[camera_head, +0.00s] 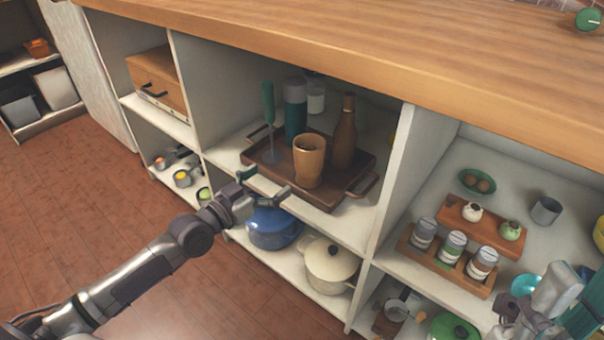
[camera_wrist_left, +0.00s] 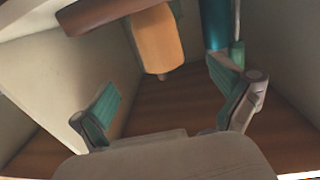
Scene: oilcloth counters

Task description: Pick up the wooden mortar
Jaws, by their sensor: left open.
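The wooden mortar (camera_head: 309,162) is a tan, cup-shaped vessel standing upright on a dark wooden tray (camera_head: 331,198) on the middle shelf. In the left wrist view the mortar (camera_wrist_left: 157,42) shows beyond and between the fingertips. My left gripper (camera_head: 263,186) is open and empty at the tray's front left, apart from the mortar; its green-padded fingers also show in the left wrist view (camera_wrist_left: 166,90). My right gripper (camera_head: 508,318) is partly in view at the lower right; its jaws are not clear.
A brown bottle (camera_head: 344,138), a teal-green bottle (camera_head: 295,110) and a green-handled tool (camera_head: 269,112) stand close around the mortar. The wooden countertop (camera_head: 400,62) overhangs the shelf. A white divider (camera_head: 403,180) bounds it on the right. A blue pot (camera_head: 272,230) sits below.

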